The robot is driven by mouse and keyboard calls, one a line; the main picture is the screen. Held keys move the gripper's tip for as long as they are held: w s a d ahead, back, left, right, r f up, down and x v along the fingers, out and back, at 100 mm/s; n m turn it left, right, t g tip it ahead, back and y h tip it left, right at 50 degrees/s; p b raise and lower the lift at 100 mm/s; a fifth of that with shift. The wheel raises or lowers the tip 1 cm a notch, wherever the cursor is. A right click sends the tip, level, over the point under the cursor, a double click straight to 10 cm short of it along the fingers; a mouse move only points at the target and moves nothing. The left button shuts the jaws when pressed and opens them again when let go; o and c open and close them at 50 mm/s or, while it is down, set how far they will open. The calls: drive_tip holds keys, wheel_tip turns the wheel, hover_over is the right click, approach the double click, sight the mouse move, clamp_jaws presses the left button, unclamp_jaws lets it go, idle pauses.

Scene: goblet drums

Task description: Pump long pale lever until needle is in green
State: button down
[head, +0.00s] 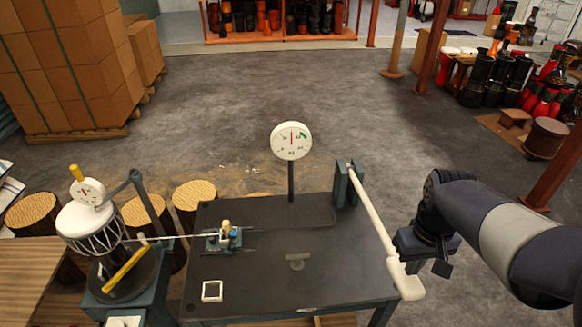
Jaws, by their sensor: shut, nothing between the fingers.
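The long pale lever (374,215) runs from a dark green bracket (345,187) at the table's back right towards the front right. It ends in a wide pale handle (405,281) at the table's right edge. The round white gauge (291,141) stands on a dark post behind the table. Its thin needle points about straight up, and the green band (303,135) lies to its right, so the needle looks outside the green. My gripper (408,252) is shut and empty, close to the handle end of the lever. I cannot tell whether they touch.
The dark table (270,265) carries a small brass and blue fitting (226,236) and a white square frame (212,291). A white drum (88,222) with a yellow lever (124,270) and small dial stands left. Log stumps, cartons (75,65) and drums lie beyond.

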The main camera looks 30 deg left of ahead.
drive_tip(key=shift+f, duration=0.1)
wheel_tip(320, 180, down, 18)
drive_tip(key=b, duration=1.3)
wheel_tip(320, 180, up, 18)
drive_tip(key=p, duration=1.5)
drive_tip(key=shift+s+d+r, duration=0.1)
drive_tip(key=shift+s+r, duration=0.05)
drive_tip(key=shift+r, duration=0.1)
drive_tip(key=shift+f, duration=0.1)
wheel_tip(320, 180, up, 5)
drive_tip(key=p, duration=0.4)
